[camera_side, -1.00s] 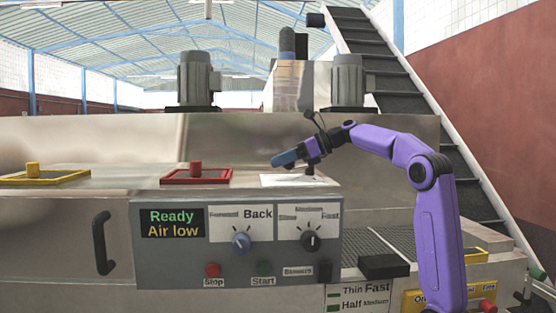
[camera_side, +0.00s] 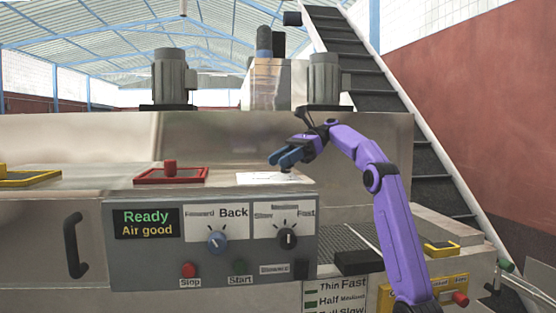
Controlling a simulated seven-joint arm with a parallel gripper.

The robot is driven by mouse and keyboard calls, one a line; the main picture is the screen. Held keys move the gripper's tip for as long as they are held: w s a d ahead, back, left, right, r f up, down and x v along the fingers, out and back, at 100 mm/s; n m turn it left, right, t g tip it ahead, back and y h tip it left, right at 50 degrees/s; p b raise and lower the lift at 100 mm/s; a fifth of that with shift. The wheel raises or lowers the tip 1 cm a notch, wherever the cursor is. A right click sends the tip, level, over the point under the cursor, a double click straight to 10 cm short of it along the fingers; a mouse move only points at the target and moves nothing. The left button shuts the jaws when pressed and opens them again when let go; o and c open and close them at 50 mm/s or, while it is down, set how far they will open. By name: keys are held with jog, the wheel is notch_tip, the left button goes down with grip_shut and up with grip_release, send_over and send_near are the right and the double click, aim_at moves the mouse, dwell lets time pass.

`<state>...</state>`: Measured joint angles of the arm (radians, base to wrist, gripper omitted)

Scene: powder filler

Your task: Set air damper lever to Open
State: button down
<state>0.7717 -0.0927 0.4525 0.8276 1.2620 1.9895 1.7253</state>
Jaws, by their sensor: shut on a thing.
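My gripper (camera_side: 283,157) has blue fingers and is at the right end of the machine top, just above a white label plate (camera_side: 262,178). The air damper lever's small dark base (camera_side: 286,170) shows at the plate's right side, under the fingers. The gripper is shut on the lever, whose upper part is mostly hidden by the fingers. The plate's lettering is too small to read. The display (camera_side: 147,224) on the grey control panel reads "Ready" and "Air good".
A red-framed hatch (camera_side: 150,177) lies left of the plate. Two motors stand behind.

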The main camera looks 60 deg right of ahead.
jog(key=shift+s, duration=0.1)
dwell(0.4)
jog(key=c, duration=0.7)
grip_release()
jog(key=shift+c, duration=0.2)
